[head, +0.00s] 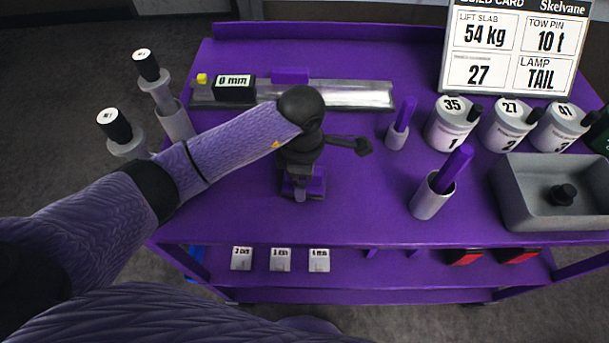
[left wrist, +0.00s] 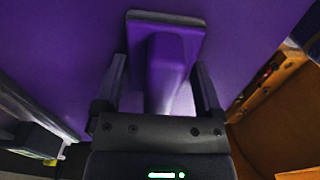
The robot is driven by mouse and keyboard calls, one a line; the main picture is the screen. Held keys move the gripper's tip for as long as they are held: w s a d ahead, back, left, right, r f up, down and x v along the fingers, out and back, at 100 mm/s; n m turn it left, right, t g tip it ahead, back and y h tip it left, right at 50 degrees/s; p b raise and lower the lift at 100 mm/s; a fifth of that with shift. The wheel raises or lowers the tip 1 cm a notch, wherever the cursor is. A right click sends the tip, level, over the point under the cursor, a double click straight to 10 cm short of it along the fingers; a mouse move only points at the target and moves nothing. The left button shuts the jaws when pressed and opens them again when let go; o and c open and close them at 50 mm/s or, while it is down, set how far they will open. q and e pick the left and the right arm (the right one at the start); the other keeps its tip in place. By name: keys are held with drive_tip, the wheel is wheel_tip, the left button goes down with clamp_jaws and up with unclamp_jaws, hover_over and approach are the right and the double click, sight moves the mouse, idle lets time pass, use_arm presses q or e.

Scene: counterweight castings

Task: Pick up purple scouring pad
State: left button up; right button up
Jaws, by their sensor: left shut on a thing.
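The purple scouring pad (head: 315,186) is at the middle of the purple cart top, largely hidden under my left wrist in the head view. In the left wrist view the purple scouring pad (left wrist: 170,58) shows as a raised purple block on a flat, darker-edged base, lying between the fingers. My left gripper (head: 300,188) points down over it and is shut on it; the fingers also show in the left wrist view (left wrist: 160,80). I cannot tell whether the pad touches the cart top. My right gripper is not in view.
Behind stands a metal rail (head: 355,95) with a black "0 mm" block (head: 234,88). To the right are purple-handled holders (head: 432,200), numbered canisters (head: 452,125) and a grey tray (head: 507,195). Black-capped cylinders (head: 122,135) stand left. The cart top in front is clear.

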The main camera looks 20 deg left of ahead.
use_arm(q)
drive_tip(key=shift+r, duration=0.1)
drive_tip(key=shift+c, duration=0.4)
wheel_tip(320, 180, up, 9)
drive_tip(key=shift+r+p, duration=0.1)
drive_tip(key=shift+p, duration=1.05)
drive_tip(key=shift+r, duration=0.3)
